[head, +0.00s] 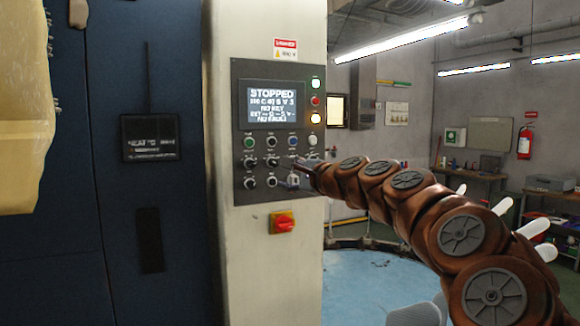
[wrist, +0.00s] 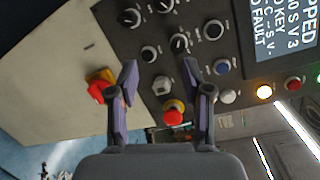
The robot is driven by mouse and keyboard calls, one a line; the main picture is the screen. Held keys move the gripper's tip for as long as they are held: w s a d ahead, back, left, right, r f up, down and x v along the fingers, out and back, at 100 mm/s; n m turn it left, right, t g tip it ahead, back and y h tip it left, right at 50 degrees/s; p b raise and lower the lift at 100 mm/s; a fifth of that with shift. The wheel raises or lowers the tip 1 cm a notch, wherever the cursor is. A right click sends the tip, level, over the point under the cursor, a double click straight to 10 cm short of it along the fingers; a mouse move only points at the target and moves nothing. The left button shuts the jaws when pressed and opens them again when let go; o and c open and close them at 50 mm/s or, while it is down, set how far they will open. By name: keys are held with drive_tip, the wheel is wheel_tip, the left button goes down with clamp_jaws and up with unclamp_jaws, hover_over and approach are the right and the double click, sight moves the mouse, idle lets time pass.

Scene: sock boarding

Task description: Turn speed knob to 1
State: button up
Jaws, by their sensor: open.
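The grey control panel (head: 240,100) is on the white machine column, with black dial knobs in rows below its screen. I cannot read the knob labels, so I cannot tell which is the speed knob. In the head view a lower-row knob (head: 271,182) lies left of my gripper (head: 292,173), whose arm comes from the right and covers part of the panel's lower right. In the wrist view my gripper (wrist: 160,66) is open and empty, its two fingers apart before the panel. Black knobs (wrist: 150,53) and (wrist: 180,42) show just beyond the fingertips.
The screen (head: 272,106) reads STOPPED. A red-and-yellow button (wrist: 174,112) and a pale metallic switch (wrist: 162,85) show between the fingers. A red rotary switch (head: 282,222) sits below the panel, with a yellow covering (head: 22,110) far left.

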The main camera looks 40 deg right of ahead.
drive_tip(key=s+d+r+m+h, duration=0.1)
drive_tip(key=s+d+m+h, duration=0.15)
drive_tip(key=d, duration=0.45)
drive_tip(key=p+x, duration=0.2)
drive_tip(key=x, duration=0.6)
drive_tip(key=shift+w+r, duration=0.3)
drive_tip(key=shift+w, duration=0.05)
drive_tip(key=shift+m, duration=0.25)
clamp_jaws()
